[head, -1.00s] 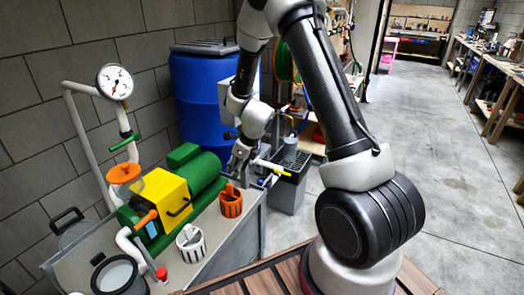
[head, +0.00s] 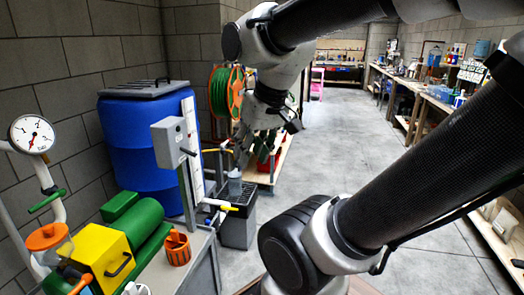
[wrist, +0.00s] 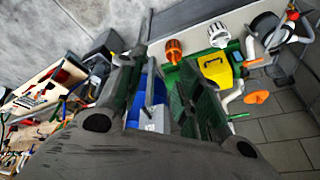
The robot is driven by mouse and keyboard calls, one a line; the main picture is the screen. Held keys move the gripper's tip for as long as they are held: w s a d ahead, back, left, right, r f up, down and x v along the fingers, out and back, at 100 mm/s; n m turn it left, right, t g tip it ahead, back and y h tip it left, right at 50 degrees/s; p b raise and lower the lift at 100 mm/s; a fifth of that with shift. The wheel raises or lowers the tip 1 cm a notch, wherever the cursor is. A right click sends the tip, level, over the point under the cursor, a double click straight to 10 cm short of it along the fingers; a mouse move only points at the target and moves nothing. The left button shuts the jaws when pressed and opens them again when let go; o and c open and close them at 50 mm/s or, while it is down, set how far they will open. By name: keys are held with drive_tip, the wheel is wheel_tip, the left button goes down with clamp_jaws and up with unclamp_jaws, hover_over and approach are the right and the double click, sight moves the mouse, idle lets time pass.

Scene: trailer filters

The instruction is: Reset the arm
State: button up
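My gripper (head: 262,145) hangs in the air in the head view, in front of the green hose reel (head: 226,92) and to the right of the blue barrel. My arm bends over from the right side of that view. In the wrist view my gripper (wrist: 165,65) shows two fingers spread apart with a gap between them. Nothing is held in the gap; the blue barrel (wrist: 148,90) shows through it in the background.
A bench at lower left carries a yellow and green pump (head: 103,255), an orange basket (head: 177,248) and a pressure gauge (head: 32,134). A grey box (head: 172,142) stands on a post beside the barrel (head: 150,150). A dark bin (head: 238,225) stands on the floor. Open floor lies right of it.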

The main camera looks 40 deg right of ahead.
drive_tip(key=shift+s+d+r+n+h, duration=0.1)
drive_tip(key=shift+s+d+n, duration=0.15)
drive_tip(key=shift+s, duration=0.1)
drive_tip(key=shift+s+d+n+h, duration=0.1)
drive_tip(key=shift+s+n, duration=0.1)
drive_tip(key=shift+s, duration=0.2)
drive_tip(key=shift+s+d+r+n+h, duration=0.1)
drive_tip(key=shift+s+d+n, duration=0.15)
drive_tip(key=shift+s, duration=0.1)
